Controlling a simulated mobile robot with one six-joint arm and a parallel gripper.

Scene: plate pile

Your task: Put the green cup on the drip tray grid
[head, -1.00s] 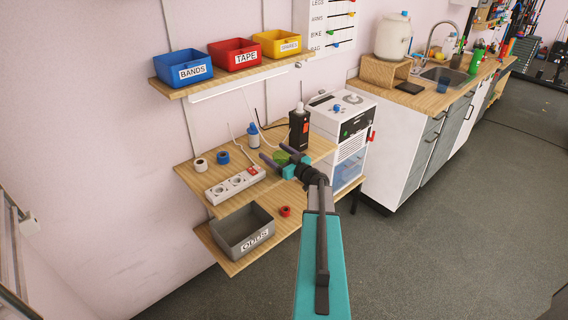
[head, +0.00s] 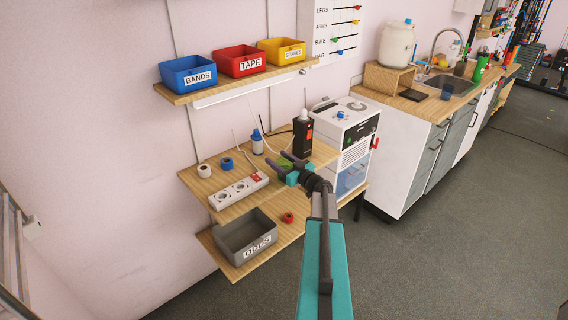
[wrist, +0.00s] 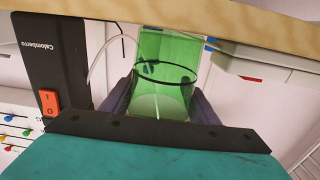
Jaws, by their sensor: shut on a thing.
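The see-through green cup (wrist: 162,85) is between the two fingers of my gripper (wrist: 160,100) in the wrist view, and the gripper is shut on it. In the head view my gripper (head: 281,162) is over the wooden shelf by the wall, and only a little of the green cup (head: 287,156) shows. I cannot tell if the cup touches the shelf. A dark flat piece (head: 413,95), which looks like the drip tray, lies on the counter before the water jug's wooden stand. Its grid is too small to make out.
A white machine (head: 345,118) stands to the right.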

